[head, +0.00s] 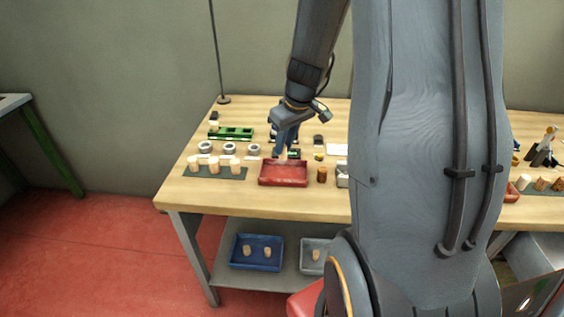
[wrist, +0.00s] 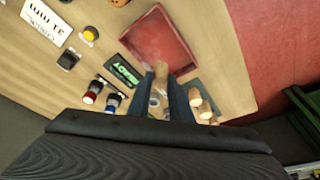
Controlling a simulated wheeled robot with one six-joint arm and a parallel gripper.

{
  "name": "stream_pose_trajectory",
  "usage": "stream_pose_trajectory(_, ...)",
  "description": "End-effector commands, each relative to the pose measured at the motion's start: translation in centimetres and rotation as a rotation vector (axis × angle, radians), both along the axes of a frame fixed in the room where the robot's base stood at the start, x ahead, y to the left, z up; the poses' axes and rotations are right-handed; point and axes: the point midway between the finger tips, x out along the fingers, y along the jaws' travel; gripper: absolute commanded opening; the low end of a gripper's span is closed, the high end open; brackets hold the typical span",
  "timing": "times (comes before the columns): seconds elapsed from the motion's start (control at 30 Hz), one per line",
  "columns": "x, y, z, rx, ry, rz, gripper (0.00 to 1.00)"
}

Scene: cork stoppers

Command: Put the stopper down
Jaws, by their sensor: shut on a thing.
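My gripper (head: 284,155) is shut on a pale tan cork stopper, seen in the wrist view (wrist: 161,69) between the two dark blue fingers. The stopper's lower end points at the red tray (head: 284,182). In the head view the gripper is over the back part of this tray. The tray also shows in the wrist view (wrist: 151,32), with its bare floor in front of the stopper. I cannot tell whether the stopper touches the tray. In the head view the stopper is small and mostly covered by the fingers.
Several pale stoppers stand on a dark mat (head: 202,174) left of the tray. Rings (head: 230,148) and a green rack (head: 244,132) lie behind them. A brown cylinder (head: 322,174) stands just right of the tray. A blue tray (head: 257,264) with two stoppers sits on the lower shelf.

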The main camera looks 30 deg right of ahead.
Motion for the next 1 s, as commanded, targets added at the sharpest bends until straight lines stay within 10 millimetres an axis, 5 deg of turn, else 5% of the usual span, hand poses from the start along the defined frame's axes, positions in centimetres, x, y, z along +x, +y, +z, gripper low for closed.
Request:
stream_pose_trajectory(0.5, -0.1, 0.0, -6.2, 0.000, 0.002, -0.003, 0.00)
stream_pose_trajectory(1.0, 0.0, 0.0, -6.8, -0.001, 0.000, 0.001, 0.00)
